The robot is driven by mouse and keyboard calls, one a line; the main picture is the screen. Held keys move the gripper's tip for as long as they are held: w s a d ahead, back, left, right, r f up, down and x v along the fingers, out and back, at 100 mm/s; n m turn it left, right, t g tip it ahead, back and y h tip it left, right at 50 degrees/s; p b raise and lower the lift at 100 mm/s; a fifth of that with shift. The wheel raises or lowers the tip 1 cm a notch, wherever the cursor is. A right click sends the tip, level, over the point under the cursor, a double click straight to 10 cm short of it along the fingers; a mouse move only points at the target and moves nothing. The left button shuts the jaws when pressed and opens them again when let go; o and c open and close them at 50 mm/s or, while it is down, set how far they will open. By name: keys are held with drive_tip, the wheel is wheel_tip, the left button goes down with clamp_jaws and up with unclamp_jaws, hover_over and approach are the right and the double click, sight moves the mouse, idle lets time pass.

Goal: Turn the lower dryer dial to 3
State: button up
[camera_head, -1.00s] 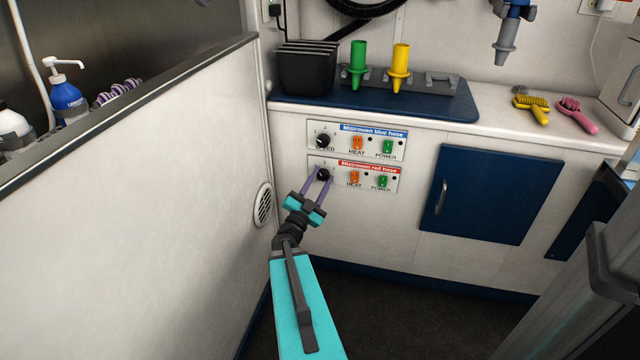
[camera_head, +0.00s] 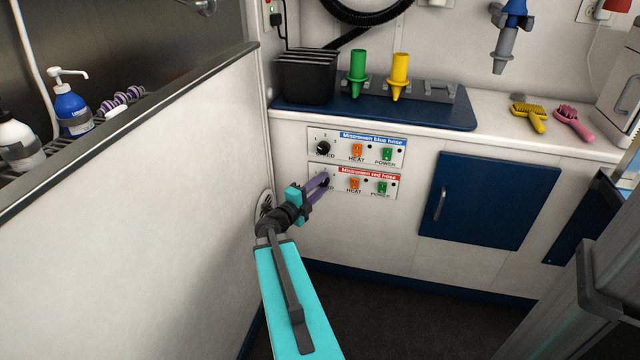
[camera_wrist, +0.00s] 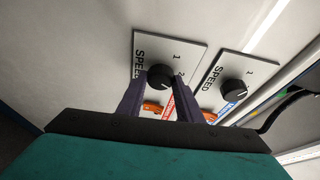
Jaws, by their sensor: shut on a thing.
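The lower dryer panel (camera_head: 334,188), with a red "Mistraven red hose" label, is on the white cabinet front. Its black speed dial (camera_wrist: 160,75) shows between my purple fingers in the wrist view. Marks 1 and 2 show beside the dial in the wrist view. I see no 3, and I cannot tell where the dial points.
The blue hose panel (camera_head: 331,133) with its own speed dial (camera_head: 323,148) is just above. Orange heat switches (camera_head: 354,184) and green power switches (camera_head: 382,188) are to the right. The white partition (camera_head: 150,210) stands close on the left.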

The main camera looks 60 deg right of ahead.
drive_tip(key=m, duration=0.1)
drive_tip(key=m+y+p, duration=0.1)
drive_tip(key=m, duration=0.1)
drive_tip(key=shift+s+d+r+p, duration=0.1)
drive_tip(key=shift+s+r+p, duration=0.15)
drive_tip(key=shift+p, duration=0.15)
drive_tip(key=shift+f+m+t+y+p, duration=0.1)
drive_tip(key=shift+m+t+y+p, duration=0.45)
drive_tip(key=shift+m, duration=0.85)
drive_tip(key=o, duration=1)
drive_tip(key=shift+w, duration=0.1)
